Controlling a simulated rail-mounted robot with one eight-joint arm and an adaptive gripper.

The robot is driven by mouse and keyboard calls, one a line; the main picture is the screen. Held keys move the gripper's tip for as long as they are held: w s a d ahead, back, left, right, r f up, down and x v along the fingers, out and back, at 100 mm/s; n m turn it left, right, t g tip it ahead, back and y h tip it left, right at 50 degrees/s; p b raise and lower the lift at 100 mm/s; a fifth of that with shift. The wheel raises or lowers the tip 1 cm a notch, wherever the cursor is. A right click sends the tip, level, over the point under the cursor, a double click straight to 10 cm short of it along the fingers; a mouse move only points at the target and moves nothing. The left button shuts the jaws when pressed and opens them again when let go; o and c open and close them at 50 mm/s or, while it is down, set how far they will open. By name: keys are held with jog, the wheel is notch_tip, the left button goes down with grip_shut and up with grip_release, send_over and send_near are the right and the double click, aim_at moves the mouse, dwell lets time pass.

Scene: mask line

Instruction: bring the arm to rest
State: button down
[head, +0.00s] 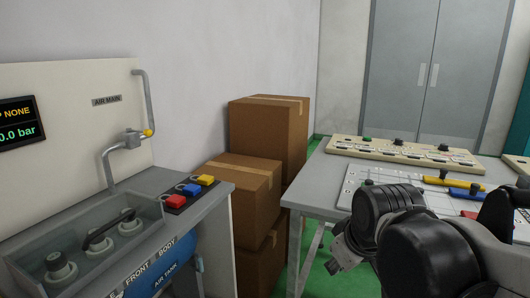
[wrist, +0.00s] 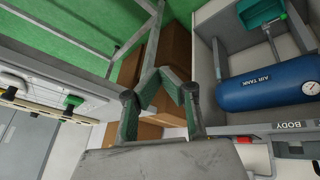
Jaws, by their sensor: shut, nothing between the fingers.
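My gripper (wrist: 163,76) shows in the wrist view with its two fingers angled in and their green-padded tips together, empty. It hangs in free space, with the green floor and brown boxes behind it. In the head view my arm comes in from the lower right, with dark rounded joints in front of the right-hand table (head: 311,190). The gripper (head: 335,264) is small there, partly hidden by my arm, beside the table's near left corner.
Brown boxes (head: 240,190) are stacked between the table and the air bench (head: 215,212) at left. A blue air tank (wrist: 262,90) sits under the bench. A cream panel (head: 400,152) and yellow and blue pieces lie on the table. Grey cabinet doors (head: 435,75) stand behind.

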jog(key=s+d+f+m+t, duration=0.1)
jog(key=s+d+m, duration=0.45)
jog(key=s, duration=0.35)
notch_tip(320, 180, up, 14)
jog(key=p, duration=1.4)
jog(key=shift+s+a+h+p, duration=0.3)
jog(key=shift+a, duration=0.05)
